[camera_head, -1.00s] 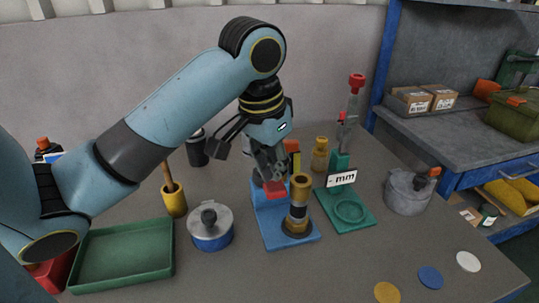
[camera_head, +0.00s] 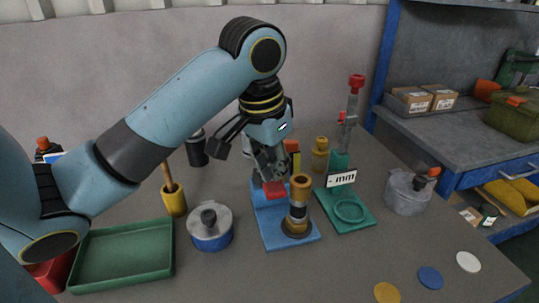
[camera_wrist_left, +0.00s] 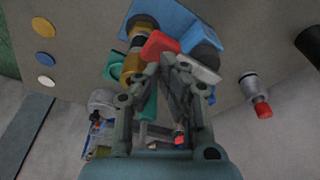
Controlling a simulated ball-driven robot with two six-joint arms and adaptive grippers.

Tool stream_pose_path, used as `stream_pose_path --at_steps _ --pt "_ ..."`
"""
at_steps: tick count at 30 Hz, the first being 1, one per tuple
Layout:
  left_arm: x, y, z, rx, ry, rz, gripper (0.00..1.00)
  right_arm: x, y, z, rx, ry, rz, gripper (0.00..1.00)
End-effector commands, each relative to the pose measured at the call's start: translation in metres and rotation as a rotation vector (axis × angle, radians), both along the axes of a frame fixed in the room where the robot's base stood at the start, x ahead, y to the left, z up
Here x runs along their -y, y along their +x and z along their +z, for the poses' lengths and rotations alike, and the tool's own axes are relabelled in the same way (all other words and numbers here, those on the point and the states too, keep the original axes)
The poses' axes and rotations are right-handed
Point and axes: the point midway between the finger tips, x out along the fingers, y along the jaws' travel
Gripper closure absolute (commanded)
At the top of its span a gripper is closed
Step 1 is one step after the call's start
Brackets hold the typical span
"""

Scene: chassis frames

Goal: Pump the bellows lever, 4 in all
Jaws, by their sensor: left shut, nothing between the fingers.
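The bellows device has a blue base (camera_head: 273,228) with an upright brass and black cylinder (camera_head: 298,205) at its front. Its red lever pad (camera_head: 274,189) sits low, behind the cylinder. My left gripper (camera_head: 275,178) is shut and empty, pointing down with its fingertips at the red pad. In the left wrist view the closed fingertips (camera_wrist_left: 176,62) are right beside the red pad (camera_wrist_left: 158,46), and they look to touch it. The fingers hide part of the lever. My right gripper is not in view.
A green stand with an "mm" sign (camera_head: 341,178) is close on the right. A blue pot (camera_head: 211,240) and a green tray (camera_head: 168,265) lie to the left. A grey kettle (camera_head: 404,197) is farther right. Coloured discs (camera_head: 430,277) lie at front right. The front middle is clear.

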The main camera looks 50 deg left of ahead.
Motion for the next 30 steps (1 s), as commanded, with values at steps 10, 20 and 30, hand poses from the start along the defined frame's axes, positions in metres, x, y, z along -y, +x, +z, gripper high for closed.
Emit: stream_pose_path --at_steps 10,20,30 --pt "0.000 0.000 -0.004 0.000 0.000 0.001 1.00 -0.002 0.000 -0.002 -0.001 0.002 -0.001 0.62" --pt "0.000 0.000 -0.021 -0.001 -0.001 0.001 1.00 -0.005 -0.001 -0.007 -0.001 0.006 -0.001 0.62" --pt "0.000 0.000 -0.038 -0.001 0.000 0.001 1.00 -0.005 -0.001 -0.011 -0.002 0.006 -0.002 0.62"
